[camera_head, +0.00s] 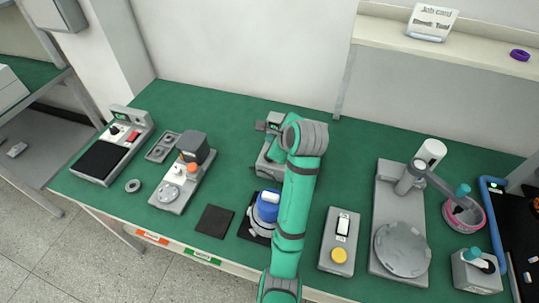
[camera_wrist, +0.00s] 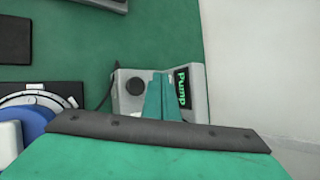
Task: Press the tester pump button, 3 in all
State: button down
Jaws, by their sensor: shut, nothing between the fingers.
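The tester pump is a grey box with a green "Pump" label (camera_wrist: 182,87) in the wrist view. A round dark button or knob (camera_wrist: 134,84) is on its face, left of the label. In the head view the grey pump unit (camera_head: 268,168) stands at the middle back of the bench, partly hidden by my arm. My gripper (camera_wrist: 163,78) shows as shut, empty teal fingers in front of the pump, between the round dark part and the label. Whether the fingers touch the pump cannot be told. In the head view the fingertips are largely hidden.
A blue-topped grey unit (camera_head: 267,206) stands on a dark mat close beside my arm. A box with a yellow button (camera_head: 340,256) and a grey round-plated stand (camera_head: 402,250) are to the right. A tester with a dark pad (camera_head: 100,160) is far left.

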jog(key=shift+w, duration=0.1)
dwell(0.4)
jog(key=shift+r, duration=0.1)
notch_tip(320, 180, up, 4)
jog(key=shift+f, duration=0.2)
jog(key=shift+f, duration=0.1)
dwell(0.3)
